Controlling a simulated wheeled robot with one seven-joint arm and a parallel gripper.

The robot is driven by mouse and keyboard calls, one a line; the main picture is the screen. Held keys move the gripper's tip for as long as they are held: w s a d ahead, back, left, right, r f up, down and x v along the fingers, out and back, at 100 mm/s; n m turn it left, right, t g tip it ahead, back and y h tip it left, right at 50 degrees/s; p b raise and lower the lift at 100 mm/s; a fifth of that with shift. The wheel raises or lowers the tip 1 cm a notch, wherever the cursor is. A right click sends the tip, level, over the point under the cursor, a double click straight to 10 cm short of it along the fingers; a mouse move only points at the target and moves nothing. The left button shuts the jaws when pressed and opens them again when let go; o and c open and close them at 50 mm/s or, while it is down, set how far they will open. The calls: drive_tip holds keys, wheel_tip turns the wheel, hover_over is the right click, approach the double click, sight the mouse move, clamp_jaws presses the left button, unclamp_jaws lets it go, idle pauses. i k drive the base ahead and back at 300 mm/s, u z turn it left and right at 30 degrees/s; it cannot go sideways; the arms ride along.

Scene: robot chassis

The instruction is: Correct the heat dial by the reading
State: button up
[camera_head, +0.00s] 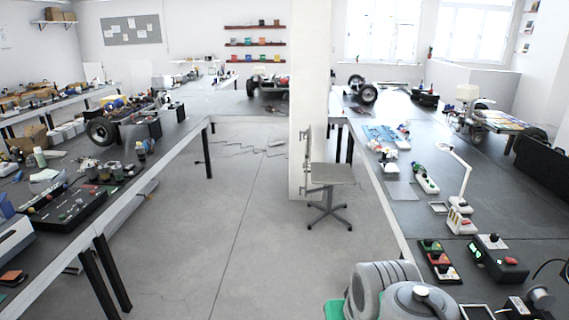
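A dark grey box with a small green lit display (476,250) stands on the right bench near the front. It has a dark knob on its light top and a red button on its right part. It may be the unit with the heat dial, but the display is too small to read and I cannot tell the knob's setting. Rounded grey parts, apparently my arm, fill the bottom of the view. My gripper is not in view.
Beside the box lies a black tray (438,262) with green, red and white switch blocks. A white lamp (457,180) stands behind. A black control panel (65,217) is on the left bench. An office chair (330,185) stands by the pillar; the aisle floor (240,240) is clear.

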sight(493, 237)
drive_tip(key=z, duration=1.6)
